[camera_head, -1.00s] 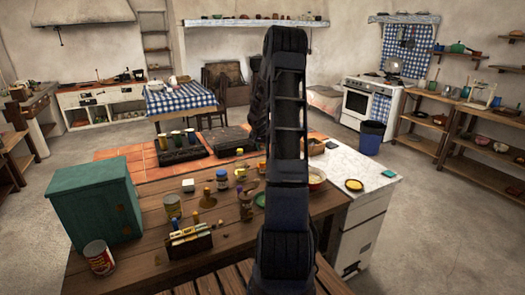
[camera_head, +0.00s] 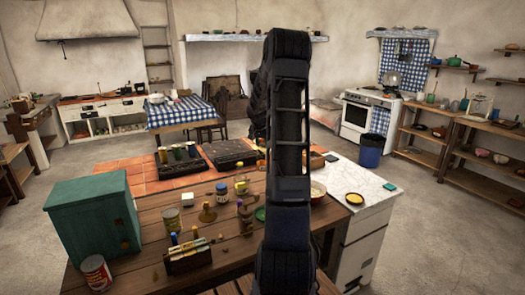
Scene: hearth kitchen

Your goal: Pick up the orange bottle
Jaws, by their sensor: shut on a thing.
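I cannot make out an orange bottle for sure in the head view. A small yellow bottle-like thing (camera_head: 241,186) stands on the wooden table (camera_head: 150,262), just left of my arm. My dark arm rises through the middle of the picture and covers part of the table and the room behind it. My gripper is hidden, so neither its fingers nor anything between them shows.
A teal box (camera_head: 92,215), a red-labelled can (camera_head: 96,272), a tin (camera_head: 170,219), a blue jar (camera_head: 222,188) and a bottle rack (camera_head: 187,258) crowd the table. A yellow dish (camera_head: 354,198) sits on the white counter (camera_head: 350,178). Floor right of it is open.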

